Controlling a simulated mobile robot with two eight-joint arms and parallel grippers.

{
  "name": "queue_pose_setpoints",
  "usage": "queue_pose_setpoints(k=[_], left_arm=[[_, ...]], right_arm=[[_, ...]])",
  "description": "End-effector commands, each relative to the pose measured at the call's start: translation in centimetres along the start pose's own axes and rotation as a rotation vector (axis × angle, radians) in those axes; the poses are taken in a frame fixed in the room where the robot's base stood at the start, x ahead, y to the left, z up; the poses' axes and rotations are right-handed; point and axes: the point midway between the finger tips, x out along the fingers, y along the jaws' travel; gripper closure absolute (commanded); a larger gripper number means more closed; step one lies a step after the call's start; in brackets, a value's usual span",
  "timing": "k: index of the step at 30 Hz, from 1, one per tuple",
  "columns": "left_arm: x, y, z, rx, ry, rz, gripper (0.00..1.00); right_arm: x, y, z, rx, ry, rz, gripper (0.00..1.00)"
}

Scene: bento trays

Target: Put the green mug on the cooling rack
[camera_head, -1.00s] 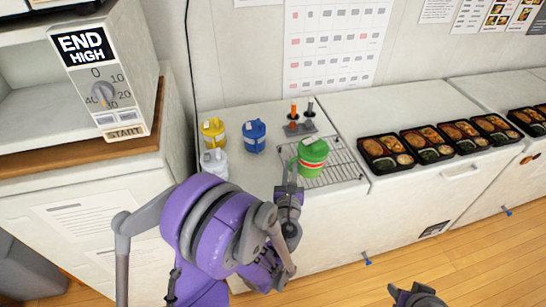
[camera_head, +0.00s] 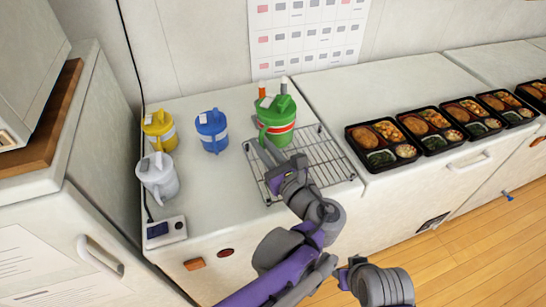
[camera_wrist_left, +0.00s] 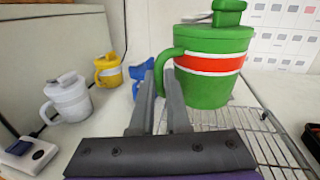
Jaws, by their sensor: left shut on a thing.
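The green mug (camera_head: 277,128), with a red and white band and a green lid, stands upright over the back left part of the wire cooling rack (camera_head: 325,163). In the left wrist view the mug (camera_wrist_left: 213,85) is large, with the rack (camera_wrist_left: 262,140) below and right of it. I cannot tell whether its base touches the wires. My left gripper (camera_head: 262,148) is shut on the mug's handle, on its near left side; its fingers (camera_wrist_left: 163,85) straddle the handle. What seems my right gripper (camera_head: 350,275) is at the bottom edge, partly cut off; its jaws are unclear.
Yellow (camera_head: 159,130), blue (camera_head: 211,130) and white (camera_head: 157,178) mugs stand left on the counter. A small device (camera_head: 166,232) lies at the front left. A holder with an orange-handled item (camera_head: 262,88) is mostly hidden behind the green mug. Several bento trays (camera_head: 382,145) line the right.

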Motion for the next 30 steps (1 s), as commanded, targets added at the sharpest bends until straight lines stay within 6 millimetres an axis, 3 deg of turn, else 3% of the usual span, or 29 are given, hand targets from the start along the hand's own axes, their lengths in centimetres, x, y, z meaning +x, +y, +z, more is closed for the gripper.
queue_pose_setpoints(k=[9,16,21,30], left_arm=[[-0.2,0.3,-5.0,0.0,-0.001,0.005,1.0],[-0.2,0.5,-6.6,0.0,-0.001,0.004,1.0],[-0.2,0.6,-9.0,0.0,0.0,0.003,1.0],[-0.2,0.7,-9.4,0.0,-0.001,0.003,1.0]], right_arm=[[1.0,0.0,0.6,0.0,-0.004,0.0,0.52],[1.2,0.0,0.7,0.0,-0.004,0.0,0.52],[1.7,0.0,1.0,0.0,-0.006,0.0,0.52],[1.7,0.0,1.0,0.0,-0.006,0.0,0.52]])
